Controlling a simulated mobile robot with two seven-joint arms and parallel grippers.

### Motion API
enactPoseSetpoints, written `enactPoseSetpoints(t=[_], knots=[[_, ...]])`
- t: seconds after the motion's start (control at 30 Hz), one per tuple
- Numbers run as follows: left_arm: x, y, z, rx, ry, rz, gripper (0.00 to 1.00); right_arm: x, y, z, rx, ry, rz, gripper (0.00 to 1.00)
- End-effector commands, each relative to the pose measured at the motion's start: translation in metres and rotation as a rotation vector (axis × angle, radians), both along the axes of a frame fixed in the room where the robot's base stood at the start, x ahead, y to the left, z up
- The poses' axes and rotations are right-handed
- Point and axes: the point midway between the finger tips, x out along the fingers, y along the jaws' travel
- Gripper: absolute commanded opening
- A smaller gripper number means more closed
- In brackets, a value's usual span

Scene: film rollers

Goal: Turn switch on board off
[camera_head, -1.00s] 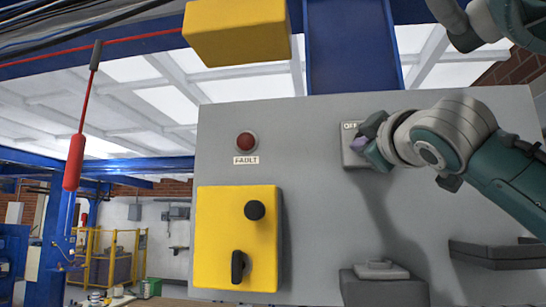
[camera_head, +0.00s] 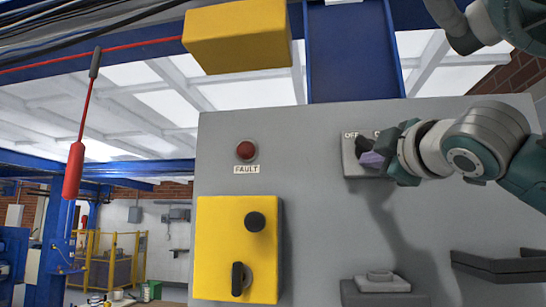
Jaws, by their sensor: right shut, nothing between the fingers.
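The grey board (camera_head: 320,220) stands upright in front of me. Its switch plate (camera_head: 349,164) is at the upper right, with "OFF" printed at its top left and part of a second label beside it. A dark piece (camera_head: 364,145), perhaps the switch knob, shows at the tip of my right gripper (camera_head: 380,153). The gripper reaches in from the right and covers the right part of the plate. My left gripper is out of view.
A red fault lamp (camera_head: 246,150) and a yellow box (camera_head: 214,250) with black knobs sit on the board's left. A grey block (camera_head: 376,291) and a dark ledge (camera_head: 500,268) project from its lower right. A red pull handle (camera_head: 73,170) hangs at left.

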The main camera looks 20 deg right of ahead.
Motion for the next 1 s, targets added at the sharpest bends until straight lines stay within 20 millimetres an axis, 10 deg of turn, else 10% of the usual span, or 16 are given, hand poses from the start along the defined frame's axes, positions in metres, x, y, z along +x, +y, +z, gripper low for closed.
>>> enactPoseSetpoints(t=[1.0], knots=[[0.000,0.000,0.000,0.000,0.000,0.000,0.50,0.001,-0.011,-0.010,-0.081,0.045,-0.020,0.00]])
